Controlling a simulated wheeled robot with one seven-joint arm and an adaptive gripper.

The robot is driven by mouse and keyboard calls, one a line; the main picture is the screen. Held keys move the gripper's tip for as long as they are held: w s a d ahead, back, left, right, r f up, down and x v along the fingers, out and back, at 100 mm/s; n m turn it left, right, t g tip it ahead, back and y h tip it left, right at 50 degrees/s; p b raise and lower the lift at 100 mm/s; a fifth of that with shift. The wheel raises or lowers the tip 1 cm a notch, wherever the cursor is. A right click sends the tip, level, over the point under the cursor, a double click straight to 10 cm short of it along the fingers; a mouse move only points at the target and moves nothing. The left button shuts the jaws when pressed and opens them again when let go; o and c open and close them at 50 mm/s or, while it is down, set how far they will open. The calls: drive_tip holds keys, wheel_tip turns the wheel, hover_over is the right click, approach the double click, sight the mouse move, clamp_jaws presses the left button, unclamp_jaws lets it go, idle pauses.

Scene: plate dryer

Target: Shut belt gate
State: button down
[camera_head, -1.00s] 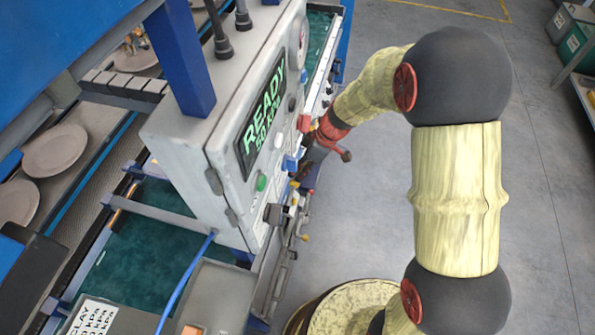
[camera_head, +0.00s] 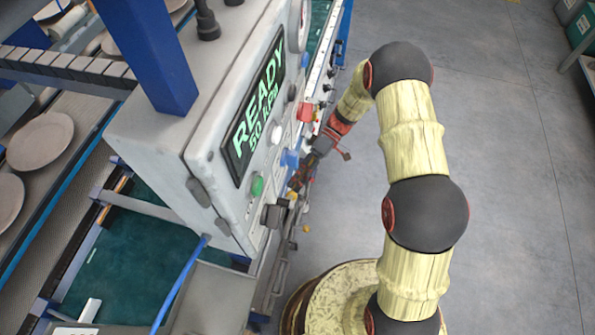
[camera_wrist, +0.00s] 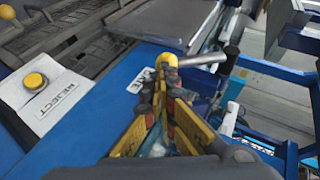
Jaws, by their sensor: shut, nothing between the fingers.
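My gripper (camera_head: 301,183) is low beside the control box, on the aisle side, and is partly hard to make out there. In the wrist view its yellow and dark fingers (camera_wrist: 167,84) are shut and empty. A yellow ball knob (camera_wrist: 166,61) is right at the fingertips. A grey bar (camera_wrist: 203,59) runs right from it toward a dark end. I cannot tell whether the fingertips touch the knob, or whether this bar belongs to the belt gate. No part is plainly marked as the gate.
The grey control box (camera_head: 150,135) reads READY on its screen (camera_head: 258,105) and has several coloured knobs. A REJECT box (camera_wrist: 60,95) with a yellow button (camera_wrist: 33,82) sits left in the wrist view. Plates (camera_head: 40,142) lie at the left.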

drive_tip(key=s+a+f+g+y+b, duration=0.1)
drive_tip(key=s+a+f+g, duration=0.1)
drive_tip(key=s+f, duration=0.2)
drive_tip(key=shift+s+f+m, duration=0.35)
drive_tip(key=shift+s+m, duration=0.05)
drive_tip(key=shift+s, duration=0.25)
drive_tip(key=shift+d, duration=0.1)
idle(0.5)
drive_tip(key=w+d+f, duration=0.1)
drive_tip(key=w+d, duration=0.8)
drive_tip(key=w, duration=0.1)
drive_tip(key=shift+w, duration=0.2)
idle(0.4)
